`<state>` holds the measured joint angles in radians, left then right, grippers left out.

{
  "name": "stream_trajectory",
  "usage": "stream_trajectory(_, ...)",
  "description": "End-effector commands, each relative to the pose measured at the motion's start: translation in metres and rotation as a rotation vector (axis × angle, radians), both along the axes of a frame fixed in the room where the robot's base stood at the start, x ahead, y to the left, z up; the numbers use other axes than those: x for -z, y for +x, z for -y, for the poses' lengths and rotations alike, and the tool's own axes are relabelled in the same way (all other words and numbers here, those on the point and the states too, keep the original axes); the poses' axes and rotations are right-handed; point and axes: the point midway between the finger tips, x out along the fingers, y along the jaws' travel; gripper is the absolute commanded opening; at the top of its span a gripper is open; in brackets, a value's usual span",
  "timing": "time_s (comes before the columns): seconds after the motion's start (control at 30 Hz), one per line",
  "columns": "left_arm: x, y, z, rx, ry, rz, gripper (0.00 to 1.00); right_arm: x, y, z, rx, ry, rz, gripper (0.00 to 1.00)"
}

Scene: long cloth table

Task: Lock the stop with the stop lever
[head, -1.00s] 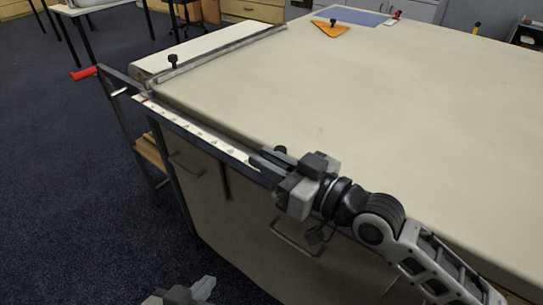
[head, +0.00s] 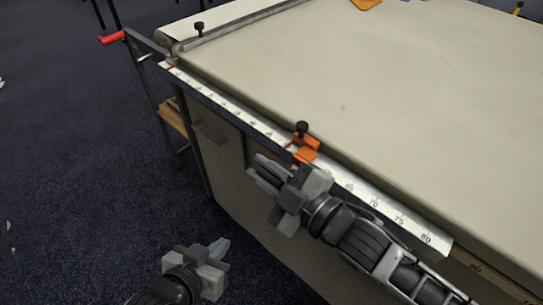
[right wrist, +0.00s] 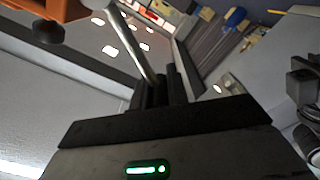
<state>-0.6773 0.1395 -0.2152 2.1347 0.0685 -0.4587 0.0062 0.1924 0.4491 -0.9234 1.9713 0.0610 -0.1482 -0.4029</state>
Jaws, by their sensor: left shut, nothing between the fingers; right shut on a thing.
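The orange stop (head: 306,148), with a black knob on top, sits on the white ruler rail along the table's near edge. In the right wrist view the stop (right wrist: 48,9) shows at the top left with a dark knob. My right gripper (head: 261,171) is in front of and below the rail, left of the stop. In the right wrist view its fingers (right wrist: 162,88) are shut on a pale metal rod, apparently the stop lever (right wrist: 132,45). The lever's far end is unclear, and the head view hides it. My left gripper (head: 219,251) is shut and empty, low over the floor.
The ruler rail (head: 225,105) runs along the table's (head: 400,80) near side. A metal fence with a black knob (head: 199,28) lies at the table's left end, near a red handle (head: 112,38). The tabletop around the stop is clear.

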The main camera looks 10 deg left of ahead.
Motion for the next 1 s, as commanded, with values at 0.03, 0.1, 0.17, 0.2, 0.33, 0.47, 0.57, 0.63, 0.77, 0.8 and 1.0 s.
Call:
stream_trajectory(0.03, 0.0, 0.0, 0.0, 0.0, 0.0, -0.001, 0.0, 0.003, -0.002, -0.002, -0.002, -0.019, 0.027, 0.0)
stream_trajectory(0.1, 0.001, 0.0, 0.0, 0.001, 0.0, -0.001, 0.0, 0.007, -0.004, -0.003, -0.002, -0.049, 0.066, 0.0)
stream_trajectory(0.17, 0.001, 0.0, 0.0, 0.001, 0.0, -0.001, 0.0, 0.01, -0.006, -0.004, -0.001, -0.072, 0.096, 0.0)
stream_trajectory(0.2, 0.001, 0.0, 0.0, 0.001, 0.0, -0.002, 0.0, 0.012, -0.006, -0.004, -0.002, -0.084, 0.114, 0.0)
stream_trajectory(0.33, 0.002, -0.001, 0.0, 0.001, -0.001, -0.003, 0.0, 0.016, -0.008, -0.006, -0.001, -0.119, 0.166, 0.0)
stream_trajectory(0.47, 0.003, -0.001, 0.0, 0.001, -0.002, -0.004, 0.0, 0.02, -0.009, -0.006, -0.001, -0.142, 0.198, 0.0)
stream_trajectory(0.57, 0.003, -0.002, 0.0, 0.001, -0.003, -0.007, 0.0, 0.021, -0.009, -0.007, -0.001, -0.154, 0.213, 0.0)
stream_trajectory(0.63, 0.003, -0.002, 0.0, 0.001, -0.003, -0.007, 0.0, 0.022, -0.009, -0.007, -0.001, -0.159, 0.22, 0.0)
stream_trajectory(0.77, 0.003, -0.002, 0.0, 0.001, -0.003, -0.007, 0.0, 0.022, -0.009, -0.007, -0.002, -0.163, 0.224, 0.0)
stream_trajectory(0.8, 0.003, -0.002, 0.0, 0.001, -0.003, -0.007, 0.0, 0.023, -0.009, -0.007, -0.002, -0.163, 0.225, 0.0)
stream_trajectory(1.0, 0.003, -0.002, 0.0, 0.001, -0.004, -0.006, 0.0, 0.023, -0.01, -0.007, -0.002, -0.164, 0.223, 0.0)
